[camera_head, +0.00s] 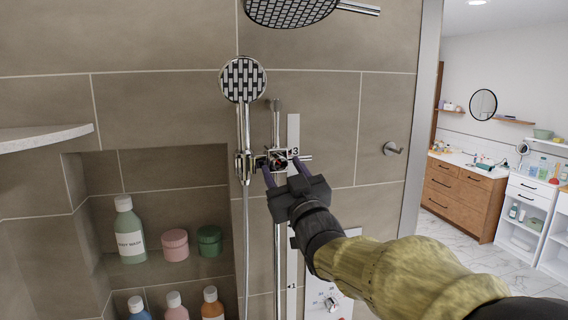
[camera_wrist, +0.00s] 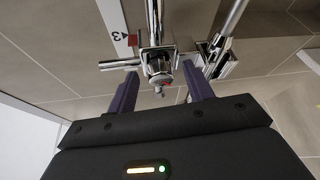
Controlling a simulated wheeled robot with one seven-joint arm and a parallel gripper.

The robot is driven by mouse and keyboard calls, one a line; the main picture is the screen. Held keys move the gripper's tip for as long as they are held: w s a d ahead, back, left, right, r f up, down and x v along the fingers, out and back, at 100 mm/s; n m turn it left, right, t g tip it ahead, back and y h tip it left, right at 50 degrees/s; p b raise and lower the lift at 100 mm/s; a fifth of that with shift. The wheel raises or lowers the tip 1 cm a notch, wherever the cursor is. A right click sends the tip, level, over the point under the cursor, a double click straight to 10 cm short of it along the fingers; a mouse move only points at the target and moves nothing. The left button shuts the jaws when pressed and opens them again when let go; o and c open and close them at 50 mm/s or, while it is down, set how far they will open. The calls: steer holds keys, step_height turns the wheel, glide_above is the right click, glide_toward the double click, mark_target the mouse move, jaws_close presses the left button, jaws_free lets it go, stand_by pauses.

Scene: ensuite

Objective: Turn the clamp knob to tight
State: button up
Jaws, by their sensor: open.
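The clamp knob (camera_wrist: 160,72) is a small chrome cylinder with a red mark, on the slider clamp of the shower rail. In the head view the clamp (camera_head: 281,157) sits beside the "3" mark, partly hidden by my gripper. My gripper (camera_head: 284,171) has two purple fingers reaching up to the clamp. In the wrist view the fingers of my gripper (camera_wrist: 156,92) are apart, one on each side of the knob, with visible gaps. The hand shower (camera_head: 243,80) hangs in its holder left of the rail. I cannot read the knob's setting.
The scale strip (camera_head: 293,225) runs beside the rail, and a hose (camera_head: 247,245) hangs to its left. A niche with bottles (camera_head: 129,232) and jars is at left. A robe hook (camera_head: 392,149) is on the wall at right. An overhead shower (camera_head: 290,10) is above.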

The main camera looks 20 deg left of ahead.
steer(key=c, duration=1)
steer(key=shift+o, duration=0.2)
